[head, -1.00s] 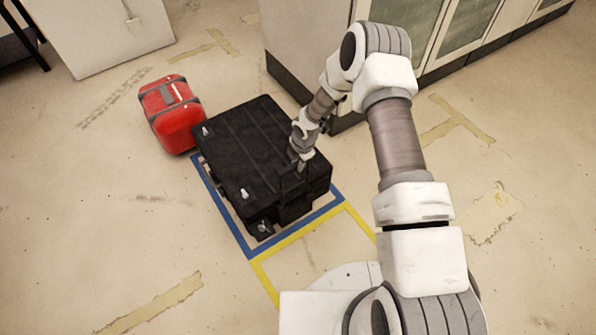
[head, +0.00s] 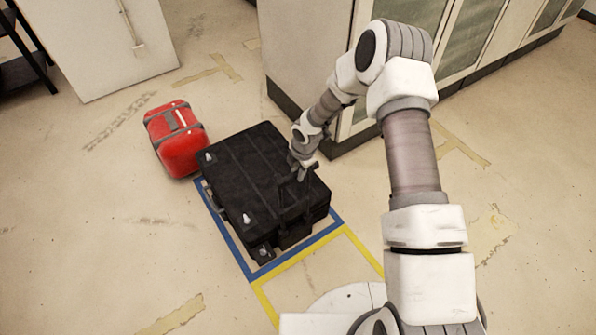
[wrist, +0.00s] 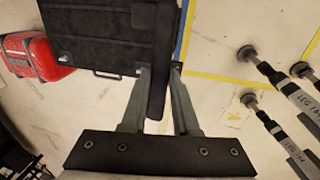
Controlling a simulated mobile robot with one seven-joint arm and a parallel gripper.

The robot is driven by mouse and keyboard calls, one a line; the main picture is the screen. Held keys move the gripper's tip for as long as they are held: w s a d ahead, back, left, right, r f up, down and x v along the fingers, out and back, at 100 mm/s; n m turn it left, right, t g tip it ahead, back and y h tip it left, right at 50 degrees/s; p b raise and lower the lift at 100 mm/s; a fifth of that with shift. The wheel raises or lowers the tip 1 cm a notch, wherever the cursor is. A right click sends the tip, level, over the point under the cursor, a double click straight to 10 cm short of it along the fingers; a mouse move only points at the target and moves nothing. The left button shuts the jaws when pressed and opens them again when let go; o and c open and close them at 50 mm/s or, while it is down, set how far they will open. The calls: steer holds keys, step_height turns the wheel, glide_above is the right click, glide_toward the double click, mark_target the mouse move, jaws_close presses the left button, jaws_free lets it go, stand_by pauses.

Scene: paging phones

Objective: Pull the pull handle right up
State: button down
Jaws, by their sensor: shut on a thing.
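A black hard case (head: 245,175) lies flat on the floor in the head view, with pale latches along its left edge. Its dark pull handle (head: 285,196) stands up from the top near the right end. My gripper (head: 302,176) is at this handle, above the case lid. In the wrist view my gripper (wrist: 161,70) has its two fingers on either side of the broad black handle bar (wrist: 156,40) and is shut on it. The case (wrist: 95,38) shows behind and left of the bar. The handle's lower joints are hidden.
A red case (head: 177,140) stands close to the black case's left. Blue floor tape (head: 226,228) and yellow tape (head: 305,265) border it. A cabinet (head: 305,60) stands behind. The wrist view shows several labelled poles (wrist: 285,125) at right.

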steer(key=c, duration=0.7)
jaws_free()
steer(key=shift+w+a+r, duration=0.1)
steer(key=shift+w+r, duration=0.05)
steer(key=shift+r, duration=0.2)
steer(key=shift+f, duration=0.1)
steer(key=s+r+p, duration=0.1)
steer(key=r, duration=0.4)
steer(key=s+d+r+p, duration=0.1)
steer(key=r, duration=0.5)
steer(key=s+d+r+p, duration=0.1)
steer(key=r, duration=0.5)
steer(key=shift+r, duration=0.1)
